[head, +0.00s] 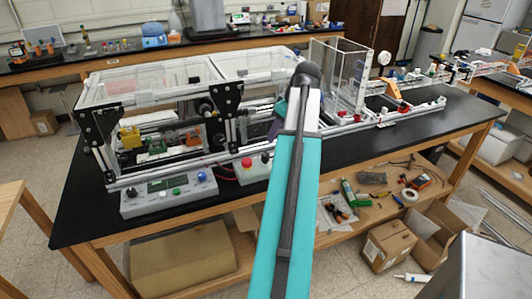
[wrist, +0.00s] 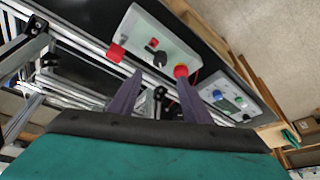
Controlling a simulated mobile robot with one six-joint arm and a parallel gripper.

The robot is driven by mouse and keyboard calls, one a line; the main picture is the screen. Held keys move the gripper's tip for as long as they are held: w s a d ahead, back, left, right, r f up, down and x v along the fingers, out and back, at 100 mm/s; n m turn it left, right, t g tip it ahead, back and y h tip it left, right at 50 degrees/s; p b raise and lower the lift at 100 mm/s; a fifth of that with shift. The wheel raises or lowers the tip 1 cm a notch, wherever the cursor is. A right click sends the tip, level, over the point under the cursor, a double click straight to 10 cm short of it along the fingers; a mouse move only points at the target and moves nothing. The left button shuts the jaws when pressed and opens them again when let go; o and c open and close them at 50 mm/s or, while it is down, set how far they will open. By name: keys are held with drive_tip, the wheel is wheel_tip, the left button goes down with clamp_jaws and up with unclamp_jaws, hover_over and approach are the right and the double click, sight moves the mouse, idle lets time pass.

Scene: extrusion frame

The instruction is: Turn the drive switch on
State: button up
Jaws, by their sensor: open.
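A white control box (wrist: 145,27) lies ahead of my gripper in the wrist view. In the head view, the box (head: 250,175) stands at the bench front, partly hidden by my arm.
A second grey panel (head: 150,207) with a screen and coloured buttons stands left of the box; it also shows in the wrist view (wrist: 232,90). The aluminium extrusion frame (head: 150,80) rises behind both. The black bench (head: 85,215) is clear at its left front.

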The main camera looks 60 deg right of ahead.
sight(266, 155)
drive_tip(key=shift+p+x, duration=1.8)
drive_tip(key=shift+x, duration=4.6)
drive_tip(key=shift+a+r, duration=0.1)
drive_tip(key=c, duration=1)
